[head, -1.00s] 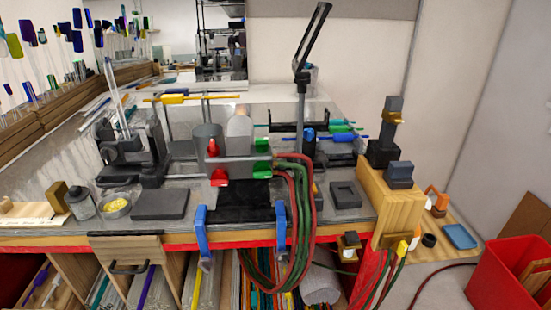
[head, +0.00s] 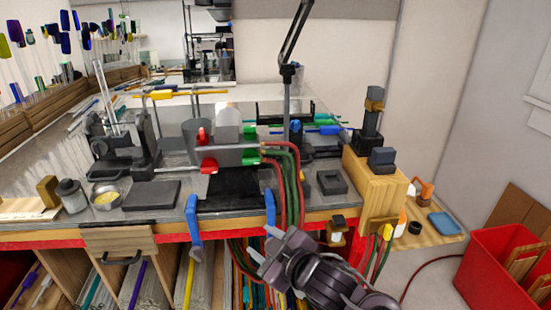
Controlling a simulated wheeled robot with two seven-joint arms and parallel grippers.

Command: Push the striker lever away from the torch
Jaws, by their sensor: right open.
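The bench torch (head: 226,152) stands at the middle of the worktop, with red and green valve knobs and red and green hoses running down over the front edge. I cannot tell for sure which part is the striker lever. A dark upright post with a brass collar (head: 374,103), beside a dark block (head: 382,158), stands on a wooden box right of the torch; it may be the striker. My right gripper (head: 266,246) is open and empty, low in front of the bench edge near the hoses, apart from the torch and the post. My left gripper is out of view.
Blue clamps (head: 194,226) grip the front edge. The hoses (head: 291,185) hang close by my right gripper. A dark square holder (head: 331,182) lies between torch and wooden box (head: 372,190). A red bin (head: 480,272) stands on the right.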

